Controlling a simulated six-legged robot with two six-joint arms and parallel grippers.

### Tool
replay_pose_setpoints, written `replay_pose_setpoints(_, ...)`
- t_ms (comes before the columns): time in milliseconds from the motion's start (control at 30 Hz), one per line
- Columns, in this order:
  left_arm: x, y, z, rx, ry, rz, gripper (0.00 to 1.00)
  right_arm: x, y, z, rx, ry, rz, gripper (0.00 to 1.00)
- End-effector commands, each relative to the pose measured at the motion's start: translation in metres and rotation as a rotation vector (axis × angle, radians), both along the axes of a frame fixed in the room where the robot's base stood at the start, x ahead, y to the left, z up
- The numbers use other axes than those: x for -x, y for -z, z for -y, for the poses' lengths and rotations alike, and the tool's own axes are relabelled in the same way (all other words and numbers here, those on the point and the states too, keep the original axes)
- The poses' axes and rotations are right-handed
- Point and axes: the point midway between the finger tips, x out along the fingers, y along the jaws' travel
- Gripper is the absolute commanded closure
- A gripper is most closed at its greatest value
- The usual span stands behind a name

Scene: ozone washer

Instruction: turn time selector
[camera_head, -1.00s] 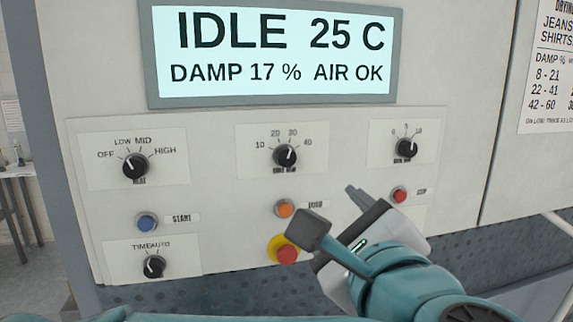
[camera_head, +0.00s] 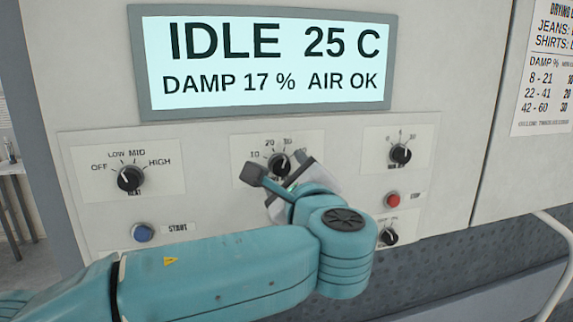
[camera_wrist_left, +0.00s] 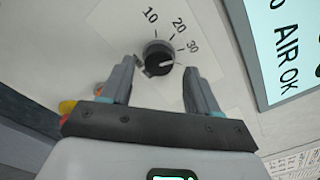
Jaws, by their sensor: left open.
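The time selector, a black knob (camera_head: 279,163) with a white pointer and a scale marked 10, 20, 30 and more, is in the middle of the panel in the head view. In the left wrist view the knob (camera_wrist_left: 159,58) lies ahead, between and beyond the two fingertips, with its pointer near 30. My left gripper (camera_head: 280,170) is open in front of the knob. In the left wrist view its fingers (camera_wrist_left: 158,80) stand apart on either side of the knob, and I cannot tell whether they touch it. My right gripper is out of view.
A heat knob (camera_head: 130,178) is on the left and another scaled knob (camera_head: 400,153) on the right. A blue start button (camera_head: 142,232) and a red stop button (camera_head: 393,200) sit lower. The display (camera_head: 265,62) above reads IDLE. My left arm hides part of the lower panel.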

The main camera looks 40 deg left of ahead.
Motion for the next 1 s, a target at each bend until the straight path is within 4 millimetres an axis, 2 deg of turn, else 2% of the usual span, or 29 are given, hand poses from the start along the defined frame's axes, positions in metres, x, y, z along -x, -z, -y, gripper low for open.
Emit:
replay_pose_setpoints(167,-0.008,0.0,-0.01,0.001,-0.001,0.0,0.39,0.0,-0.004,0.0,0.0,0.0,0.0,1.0)
replay_pose_setpoints(400,-0.009,0.0,-0.01,0.001,0.001,0.0,0.39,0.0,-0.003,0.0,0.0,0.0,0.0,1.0)
replay_pose_setpoints(433,-0.009,0.0,-0.01,0.001,0.001,0.0,0.46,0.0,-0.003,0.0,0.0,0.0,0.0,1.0)
replay_pose_setpoints(500,-0.009,0.0,-0.01,0.002,0.0,0.0,0.68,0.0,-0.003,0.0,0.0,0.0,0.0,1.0)
replay_pose_setpoints(600,-0.008,0.0,-0.01,0.001,0.0,0.001,0.95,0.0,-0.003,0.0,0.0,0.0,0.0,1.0)
replay_pose_setpoints(833,-0.008,0.0,-0.011,0.008,-0.001,0.011,0.95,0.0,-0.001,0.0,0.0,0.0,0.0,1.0)
replay_pose_setpoints(1000,-0.008,0.002,-0.011,0.046,-0.002,0.059,0.95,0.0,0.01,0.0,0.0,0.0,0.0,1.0)
